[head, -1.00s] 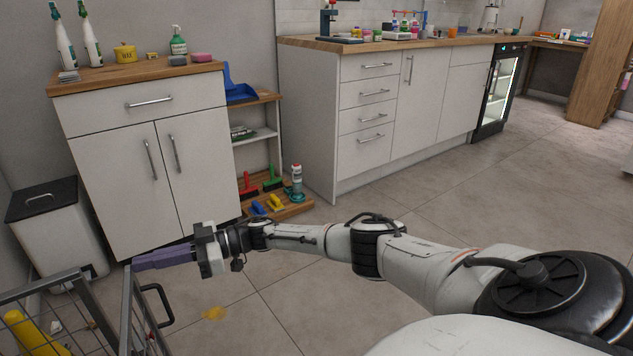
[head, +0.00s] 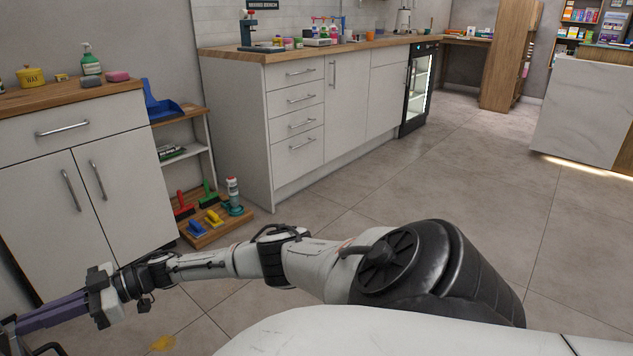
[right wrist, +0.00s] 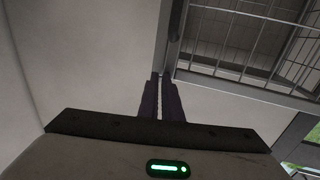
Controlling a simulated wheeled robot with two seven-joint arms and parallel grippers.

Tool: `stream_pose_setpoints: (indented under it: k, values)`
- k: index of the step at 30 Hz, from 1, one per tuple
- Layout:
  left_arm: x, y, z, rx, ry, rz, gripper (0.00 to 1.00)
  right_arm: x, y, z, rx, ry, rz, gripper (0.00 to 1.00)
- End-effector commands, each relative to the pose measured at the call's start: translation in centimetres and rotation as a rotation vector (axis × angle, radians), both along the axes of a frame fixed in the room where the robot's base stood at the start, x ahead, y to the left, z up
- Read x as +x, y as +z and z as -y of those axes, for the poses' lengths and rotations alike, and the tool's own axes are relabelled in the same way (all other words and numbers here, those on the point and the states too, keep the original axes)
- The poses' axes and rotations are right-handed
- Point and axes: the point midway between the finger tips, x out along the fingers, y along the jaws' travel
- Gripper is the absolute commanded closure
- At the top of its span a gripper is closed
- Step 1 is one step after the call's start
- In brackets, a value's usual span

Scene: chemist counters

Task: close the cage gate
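The wire cage with its grey metal frame (right wrist: 245,88) fills the upper right of the right wrist view. In the head view only a dark handle (head: 50,348) and a bit of the gate show at the lower left corner; the rest is cut off. My right gripper (head: 20,328) has long purple fingers that reach to the left edge, close to the gate. In the right wrist view its fingers (right wrist: 160,80) lie close together with only a thin light slit, and nothing shows held. The tips are near a frame post; contact cannot be told. My left gripper is out of view.
A white cabinet (head: 75,185) stands behind my right arm. A low wooden shelf (head: 215,230) with brushes and bottles is beside it. A long counter (head: 300,120) runs along the back. The tiled floor (head: 420,190) to the right is clear. A yellow stain (head: 163,343) marks the floor.

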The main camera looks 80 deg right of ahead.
Motion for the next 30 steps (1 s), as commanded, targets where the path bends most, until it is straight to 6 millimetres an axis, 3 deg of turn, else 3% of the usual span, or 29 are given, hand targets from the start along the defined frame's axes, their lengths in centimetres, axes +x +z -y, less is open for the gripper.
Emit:
stream_pose_setpoints:
  k: [1, 7, 13, 21, 30]
  values:
    - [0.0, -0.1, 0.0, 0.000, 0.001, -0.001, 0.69, 0.3, 0.5, -1.6, 0.012, 0.015, 0.008, 1.00]
    - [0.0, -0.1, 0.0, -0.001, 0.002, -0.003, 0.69, 0.0, 0.4, -0.4, 0.010, 0.009, 0.008, 1.00]
    - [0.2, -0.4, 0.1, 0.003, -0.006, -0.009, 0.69, -1.4, 0.2, 4.0, 0.002, -0.008, 0.007, 1.00]
    - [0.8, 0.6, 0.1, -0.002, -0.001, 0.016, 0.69, -4.4, 0.2, 9.9, 0.001, -0.011, 0.004, 1.00]
    - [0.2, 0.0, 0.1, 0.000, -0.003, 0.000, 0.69, -6.0, 0.1, 12.8, 0.002, -0.006, 0.003, 1.00]
